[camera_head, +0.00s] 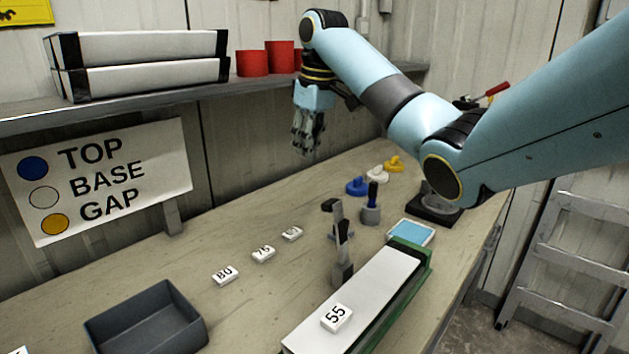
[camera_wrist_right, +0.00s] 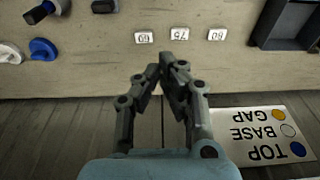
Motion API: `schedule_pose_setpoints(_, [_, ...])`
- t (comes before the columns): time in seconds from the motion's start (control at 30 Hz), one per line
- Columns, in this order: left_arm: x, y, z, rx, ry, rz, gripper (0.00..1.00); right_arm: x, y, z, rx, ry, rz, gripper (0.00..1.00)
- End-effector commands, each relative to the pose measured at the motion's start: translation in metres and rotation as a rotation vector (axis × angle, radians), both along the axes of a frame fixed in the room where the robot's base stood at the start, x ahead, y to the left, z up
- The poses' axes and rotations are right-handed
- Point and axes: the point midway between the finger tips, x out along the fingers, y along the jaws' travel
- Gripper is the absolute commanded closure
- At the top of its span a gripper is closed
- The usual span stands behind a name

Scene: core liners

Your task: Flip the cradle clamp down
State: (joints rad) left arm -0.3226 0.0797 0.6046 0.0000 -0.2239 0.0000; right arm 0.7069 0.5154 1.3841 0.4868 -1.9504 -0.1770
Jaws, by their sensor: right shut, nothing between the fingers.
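The cradle clamp (camera_head: 341,243) is a grey upright lever with a dark tip, standing at the left side of the green cradle (camera_head: 427,262). A long white core liner (camera_head: 375,290) lies in the cradle. My right gripper (camera_head: 304,150) is above the back of the bench, up and left of the clamp in the head view and well apart from it. In the right wrist view its fingers (camera_wrist_right: 161,70) are closed together and empty. A dark part at that view's top edge may be the clamp; I cannot tell. My left gripper is out of view.
A white block marked 55 (camera_head: 336,318) lies on the liner. Several number blocks (camera_head: 263,254) lie on the bench, with a grey bin (camera_head: 147,318) at front left. Blue (camera_head: 357,187), white and yellow pieces and a blue-handled tool (camera_head: 371,204) stand behind the cradle. A shelf (camera_head: 150,101) runs along the wall.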

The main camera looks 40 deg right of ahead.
Motion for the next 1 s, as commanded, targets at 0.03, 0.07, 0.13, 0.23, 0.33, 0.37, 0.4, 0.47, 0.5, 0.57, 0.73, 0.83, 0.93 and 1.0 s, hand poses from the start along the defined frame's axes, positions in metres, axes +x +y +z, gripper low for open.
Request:
schedule_pose_setpoints(0.03, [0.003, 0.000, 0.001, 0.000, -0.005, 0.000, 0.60, 0.000, 0.000, -0.003, 0.001, 0.002, 0.000, 1.00])
schedule_pose_setpoints(0.07, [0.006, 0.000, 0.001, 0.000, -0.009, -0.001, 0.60, 0.001, 0.000, -0.005, 0.001, 0.001, 0.000, 1.00])
schedule_pose_setpoints(0.13, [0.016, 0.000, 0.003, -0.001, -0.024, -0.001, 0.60, 0.002, 0.000, -0.014, 0.001, 0.003, -0.001, 1.00])
schedule_pose_setpoints(0.23, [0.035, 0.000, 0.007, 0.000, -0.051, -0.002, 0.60, 0.004, 0.001, -0.032, 0.001, 0.004, 0.000, 1.00])
schedule_pose_setpoints(0.33, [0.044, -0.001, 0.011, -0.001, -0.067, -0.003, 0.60, 0.007, 0.002, -0.053, 0.002, 0.005, -0.001, 1.00])
schedule_pose_setpoints(0.37, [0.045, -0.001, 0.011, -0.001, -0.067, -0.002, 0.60, 0.009, 0.001, -0.060, 0.002, 0.005, -0.001, 1.00])
schedule_pose_setpoints(0.4, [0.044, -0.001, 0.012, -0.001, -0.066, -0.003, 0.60, 0.010, 0.002, -0.069, 0.002, 0.005, -0.001, 1.00])
schedule_pose_setpoints(0.47, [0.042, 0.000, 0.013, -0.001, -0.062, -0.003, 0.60, 0.012, 0.002, -0.081, 0.003, 0.004, 0.000, 1.00])
schedule_pose_setpoints(0.5, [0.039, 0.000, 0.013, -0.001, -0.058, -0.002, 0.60, 0.014, 0.002, -0.089, 0.002, 0.004, -0.001, 1.00])
schedule_pose_setpoints(0.57, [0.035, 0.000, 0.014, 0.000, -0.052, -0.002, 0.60, 0.015, 0.002, -0.101, 0.001, 0.004, -0.001, 1.00])
schedule_pose_setpoints(0.73, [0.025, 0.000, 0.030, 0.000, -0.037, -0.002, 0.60, -0.012, -0.002, -0.090, -0.004, 0.000, 0.000, 1.00])
schedule_pose_setpoints(0.83, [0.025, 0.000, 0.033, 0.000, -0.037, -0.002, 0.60, -0.019, -0.002, -0.090, -0.003, 0.000, 0.001, 1.00])
schedule_pose_setpoints(0.93, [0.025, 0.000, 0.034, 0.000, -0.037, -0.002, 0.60, -0.023, -0.002, -0.090, -0.001, 0.001, 0.001, 1.00])
schedule_pose_setpoints(1.0, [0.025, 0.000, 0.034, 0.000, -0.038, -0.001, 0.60, -0.024, -0.002, -0.090, -0.001, 0.000, 0.001, 1.00])
